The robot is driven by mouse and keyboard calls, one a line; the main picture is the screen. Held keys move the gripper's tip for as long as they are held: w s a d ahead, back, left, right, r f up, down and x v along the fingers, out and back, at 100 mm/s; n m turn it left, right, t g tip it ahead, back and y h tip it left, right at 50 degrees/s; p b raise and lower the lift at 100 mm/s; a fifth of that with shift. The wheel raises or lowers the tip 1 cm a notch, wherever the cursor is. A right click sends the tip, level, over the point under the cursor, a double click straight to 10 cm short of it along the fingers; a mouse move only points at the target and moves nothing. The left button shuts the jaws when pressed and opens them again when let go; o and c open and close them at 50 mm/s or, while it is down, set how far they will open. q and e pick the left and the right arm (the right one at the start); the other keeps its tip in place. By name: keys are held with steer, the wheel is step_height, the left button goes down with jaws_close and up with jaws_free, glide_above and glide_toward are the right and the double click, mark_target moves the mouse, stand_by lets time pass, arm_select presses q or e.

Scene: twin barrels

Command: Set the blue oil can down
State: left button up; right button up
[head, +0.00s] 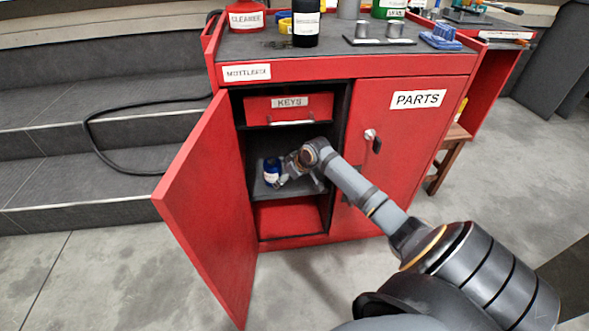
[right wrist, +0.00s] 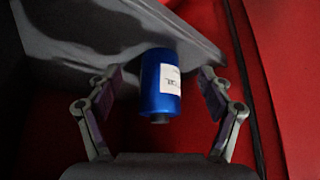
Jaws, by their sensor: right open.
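The blue oil can (head: 272,171) is inside the open left compartment of the red cabinet, at the grey shelf (head: 300,187). It has a white label. In the right wrist view the blue can (right wrist: 152,85) lies between the two open fingers, with a gap on each side. My right gripper (head: 284,175) reaches into the compartment at the can; it also shows open in the right wrist view (right wrist: 158,88). The can's contact with the shelf is hard to see. My left gripper is out of view.
The red cabinet door (head: 208,205) stands open at the left of the compartment. A red KEYS drawer (head: 289,107) is above the shelf. The PARTS door (head: 405,150) is shut. Bottles and tools stand on the cabinet top. Grey steps (head: 60,175) are at the left.

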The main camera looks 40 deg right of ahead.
steer(key=s+p, duration=0.1)
steer(key=s, duration=0.3)
steer(key=shift+d, duration=0.15)
stand_by(0.4)
